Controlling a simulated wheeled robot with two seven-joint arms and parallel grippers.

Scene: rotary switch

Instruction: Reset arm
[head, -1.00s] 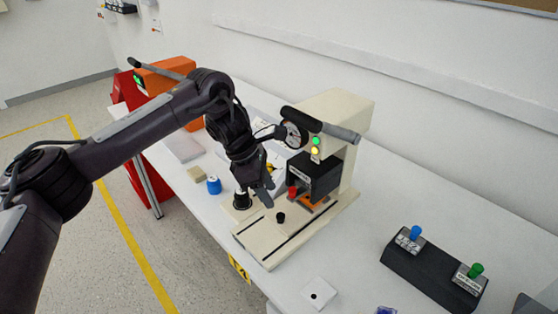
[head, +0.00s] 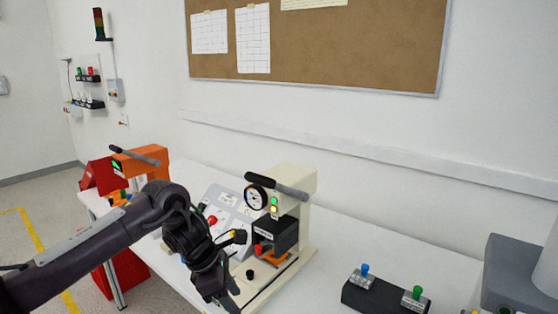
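My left gripper (head: 229,297) is at the lower middle of the head view, pointing down, in front of the left side of a beige press-like machine (head: 293,180). Its fingers are dark and seen edge-on, so I cannot tell whether they are open or shut, and nothing shows in them. My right gripper is not in view. The machine has a round gauge (head: 256,197), a green and a yellow light and a dark lever (head: 276,187) on top. A small black knob (head: 250,274) on its base is just right of my gripper, apparently apart from it.
A sloped grey panel with a red button (head: 212,219) stands behind my arm. A black box with a blue knob (head: 365,269) and a green knob (head: 417,292) is at the right. An orange machine (head: 146,161) is at the left. White table lies clear behind the black box.

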